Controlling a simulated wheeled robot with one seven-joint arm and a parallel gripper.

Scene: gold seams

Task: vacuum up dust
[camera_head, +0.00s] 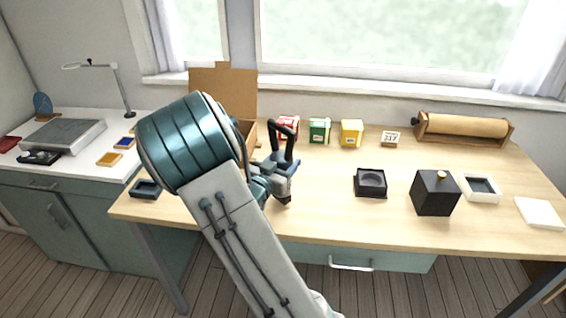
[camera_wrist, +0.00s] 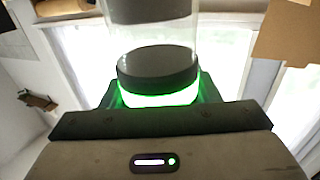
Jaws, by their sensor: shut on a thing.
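My gripper (camera_head: 266,182) is above the front left part of the wooden table and is shut on a handheld vacuum (camera_head: 285,160). The vacuum has a black loop handle at the top and a grey body, with a dark lower end pointing down near the tabletop. I cannot tell whether that end touches the table. In the wrist view, a clear cylinder with a dark band (camera_wrist: 157,66) stands in front of the gripper, with green light glowing at its base. I cannot make out any dust. My arm hides part of the table.
On the wooden table (camera_head: 330,215) are an open cardboard box (camera_head: 222,80), red, green and yellow boxes, a dark square tray (camera_head: 370,182), a black box with a gold knob (camera_head: 436,192), a white tray and a paper roll (camera_head: 464,128). The table's front middle is clear.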

